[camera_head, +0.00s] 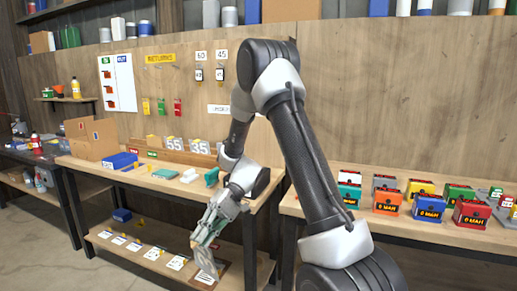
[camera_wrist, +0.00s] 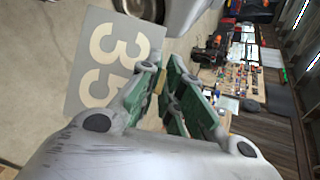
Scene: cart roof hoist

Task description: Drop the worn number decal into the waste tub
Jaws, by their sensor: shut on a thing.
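A grey number decal with a cream "35" (camera_wrist: 112,62) is held at my gripper, to the left of the green finger pads in the wrist view. My gripper (camera_wrist: 172,92) is shut on it; the exact contact is partly hidden. In the head view my gripper (camera_head: 207,238) points down in front of the bench, beside the lower shelf, with the pale decal (camera_head: 205,262) below its fingers. A round dark container with a light rim (camera_wrist: 140,8) is cut off at the top of the wrist view; I cannot tell whether it is the waste tub.
Other decals, "55" (camera_head: 174,145) and "35" (camera_head: 200,147), stand at the back of the bench. A cardboard box (camera_head: 90,140) is at its left end. The lower shelf (camera_head: 140,250) bears several labels. Coloured battery boxes fill the right bench (camera_head: 390,226).

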